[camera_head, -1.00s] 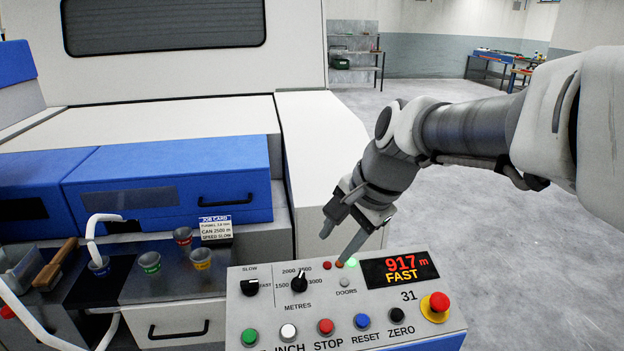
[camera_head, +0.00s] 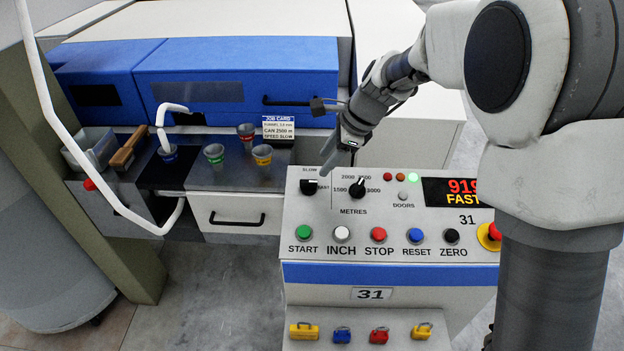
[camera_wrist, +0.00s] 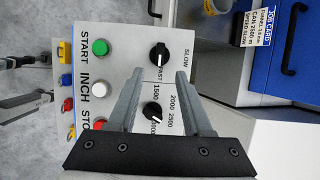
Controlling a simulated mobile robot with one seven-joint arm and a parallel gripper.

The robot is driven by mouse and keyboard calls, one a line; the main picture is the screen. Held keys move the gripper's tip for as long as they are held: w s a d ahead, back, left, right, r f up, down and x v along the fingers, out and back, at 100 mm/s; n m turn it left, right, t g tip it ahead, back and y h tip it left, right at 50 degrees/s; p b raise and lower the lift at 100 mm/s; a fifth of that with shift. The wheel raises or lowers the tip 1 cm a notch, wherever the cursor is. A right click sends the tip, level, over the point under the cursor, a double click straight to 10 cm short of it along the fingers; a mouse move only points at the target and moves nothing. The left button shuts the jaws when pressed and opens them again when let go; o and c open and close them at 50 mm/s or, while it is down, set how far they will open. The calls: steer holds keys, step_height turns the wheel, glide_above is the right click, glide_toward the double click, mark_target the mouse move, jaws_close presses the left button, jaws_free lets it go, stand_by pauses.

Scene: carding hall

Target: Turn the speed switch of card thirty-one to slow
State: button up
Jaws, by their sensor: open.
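The control panel of card 31 (camera_head: 290,262) has a black speed switch (camera_head: 310,187) at its upper left, with SLOW above it and FAST to its right. The display (camera_head: 447,191) reads FAST in yellow; its red number is partly hidden by my arm. My gripper (camera_head: 324,172) is open above the panel's upper left, close to the switch. In the wrist view the speed switch (camera_wrist: 160,56) lies ahead between the two empty fingers (camera_wrist: 161,78), apart from them as far as I can tell. The job card (camera_head: 278,128) reads SPEED SLOW.
The black METRES knob (camera_head: 357,187) sits just right of the switch. Below are the START (camera_head: 304,232), INCH and other push buttons, and a red stop button (camera_head: 492,234) at right. Several coloured cups stand on the dark shelf at left, beside a white pipe (camera_head: 60,120).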

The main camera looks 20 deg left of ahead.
mark_target(310, 182)
steer(key=b+x, duration=0.1)
steer(key=x, duration=0.8)
steer(key=shift+a+f, duration=0.1)
steer(key=shift+f, duration=0.25)
steer(key=shift+c, duration=0.3)
jaws_close()
